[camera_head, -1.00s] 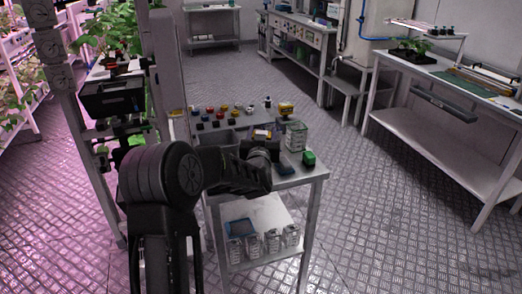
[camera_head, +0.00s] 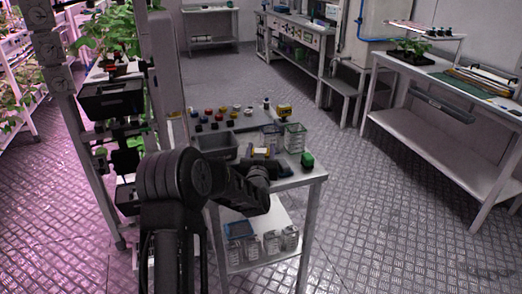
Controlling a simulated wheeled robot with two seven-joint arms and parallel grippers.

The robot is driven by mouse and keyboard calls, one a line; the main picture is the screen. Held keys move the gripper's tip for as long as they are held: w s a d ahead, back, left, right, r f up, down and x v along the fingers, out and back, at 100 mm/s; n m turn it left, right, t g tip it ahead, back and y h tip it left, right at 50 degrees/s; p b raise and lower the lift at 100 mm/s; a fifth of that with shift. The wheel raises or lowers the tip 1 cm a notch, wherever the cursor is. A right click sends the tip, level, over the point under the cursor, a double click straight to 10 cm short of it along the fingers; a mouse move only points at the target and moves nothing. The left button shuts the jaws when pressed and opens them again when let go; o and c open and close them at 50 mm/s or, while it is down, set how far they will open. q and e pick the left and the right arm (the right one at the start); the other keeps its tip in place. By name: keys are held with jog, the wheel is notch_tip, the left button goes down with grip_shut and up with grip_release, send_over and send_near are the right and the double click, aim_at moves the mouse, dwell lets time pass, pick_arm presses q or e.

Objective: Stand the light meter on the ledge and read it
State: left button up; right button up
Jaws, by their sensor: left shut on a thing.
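My left gripper (camera_head: 262,160) is over the near part of the grey metal cart top (camera_head: 310,178), its fingers mostly hidden by my wrist. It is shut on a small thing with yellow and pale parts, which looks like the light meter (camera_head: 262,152). Its display cannot be read at this size. I cannot tell whether it touches the cart top. Which surface is the ledge is not clear. My right gripper is not in view.
A green item (camera_head: 307,160) and a clear box (camera_head: 295,137) stand right of my gripper. A grey bin (camera_head: 216,146) is to the left, with several coloured small items behind. Clear containers (camera_head: 271,243) stand on the lower shelf. A plant rack (camera_head: 112,100) is close on the left.

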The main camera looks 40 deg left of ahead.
pick_arm(q)
jog(key=shift+f, duration=0.2)
jog(key=o, duration=1.5)
jog(key=shift+r, duration=0.15)
jog(key=shift+r, duration=0.15)
jog(key=b+v, duration=0.1)
jog(key=v, duration=1.1)
jog(key=shift+b, duration=0.4)
